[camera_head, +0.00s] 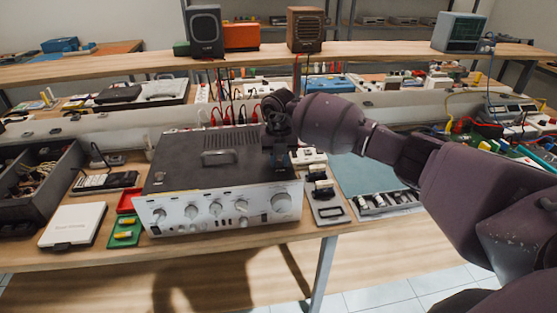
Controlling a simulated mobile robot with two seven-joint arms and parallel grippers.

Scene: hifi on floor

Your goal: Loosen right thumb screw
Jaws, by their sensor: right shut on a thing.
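The hi-fi amplifier (218,190) stands on the wooden workbench with its silver front panel of knobs towards me. Its dark top cover has vents and a handle. My right gripper (279,160) points down at the right part of the cover, near the right edge. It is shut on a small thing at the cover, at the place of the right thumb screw. The gripper hides the screw itself, so its thread and seating cannot be seen. My left gripper is not in view.
Left of the amplifier lie red (127,200) and green (125,232) trays, a white box (73,226) and a multimeter (105,181). To its right are a grey holder (328,214) and a teal mat (360,172). Cables hang behind it. The bench's front strip is clear.

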